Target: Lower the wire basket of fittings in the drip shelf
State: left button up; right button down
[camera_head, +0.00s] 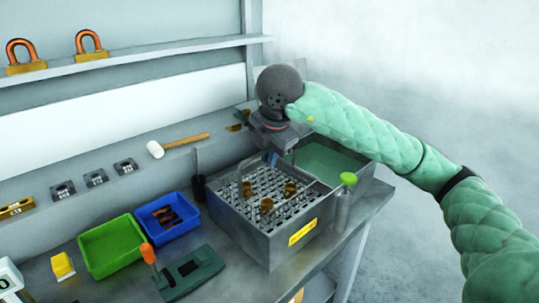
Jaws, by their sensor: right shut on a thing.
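My right gripper (279,145) points down over the back of a grey box with a yellow label (266,240). It is shut on what looks like the handle of the wire basket; the exact grip is small and partly hidden. The basket (262,182) shows as pale wire with a thin upright handle over the perforated grey surface in the box. Several brass fittings (266,206) stand there. I cannot tell clearly where the basket's mesh ends and the drip shelf begins, or whether they touch. My left gripper is not in view.
Behind right is a tank of green liquid (325,160). A green-capped bottle (344,200) stands at the box's right side. Left are a blue tray (167,238), a green tray (82,240) and an orange-handled tool (149,256). A mallet (185,142) lies on the ledge behind.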

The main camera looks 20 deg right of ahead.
jog(key=shift+s+a+f+b, duration=0.1)
jog(key=shift+s+f+b, duration=0.05)
jog(key=shift+f+b, duration=0.75)
dwell(0.7)
jog(key=c, duration=1.5)
grip_release()
jog(key=shift+f, duration=0.1)
jog(key=shift+o, duration=0.2)
jog(key=shift+r, duration=0.2)
jog(key=v, duration=0.7)
jog(key=shift+r, duration=0.3)
